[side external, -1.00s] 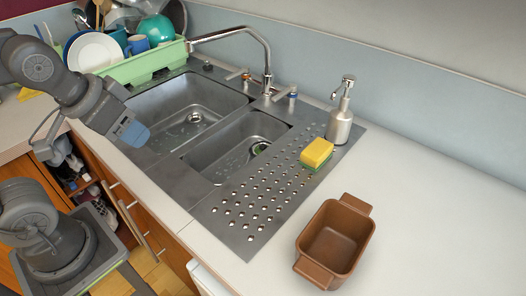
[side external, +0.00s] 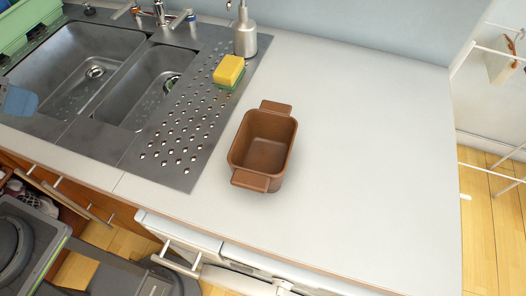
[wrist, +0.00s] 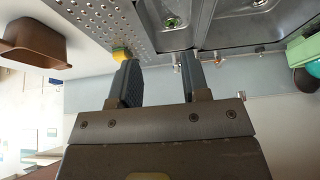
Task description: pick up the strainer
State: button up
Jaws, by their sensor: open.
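My gripper (wrist: 159,82) is open and empty in the wrist view, with two blue-grey fingers apart. In the side view its blue fingers (side external: 18,101) show at the left edge, over the front of the large sink basin. No separate strainer stands out clearly. A round metal drain piece (side external: 95,72) lies in the large basin, and a darker one with a greenish rim (side external: 173,82) lies in the small basin. The greenish one also shows in the wrist view (wrist: 172,22). I cannot tell whether either is the strainer.
A brown baking dish (side external: 264,152) sits on the white counter (side external: 365,130). A yellow-green sponge (side external: 229,71) and a soap dispenser (side external: 245,40) stand by the perforated drainboard (side external: 185,125). A tap (side external: 161,12) stands behind the sink. The counter's right side is clear.

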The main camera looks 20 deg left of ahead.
jog(key=shift+o, duration=0.3)
jog(key=shift+o, duration=0.7)
jog(key=g, duration=0.4)
send_over(175, 79)
jog(key=s, duration=0.2)
notch_tip(175, 79, down, 15)
jog(key=f, duration=0.4)
jog(key=w+f, duration=0.1)
jog(key=f, duration=0.9)
jog(key=shift+w, duration=0.4)
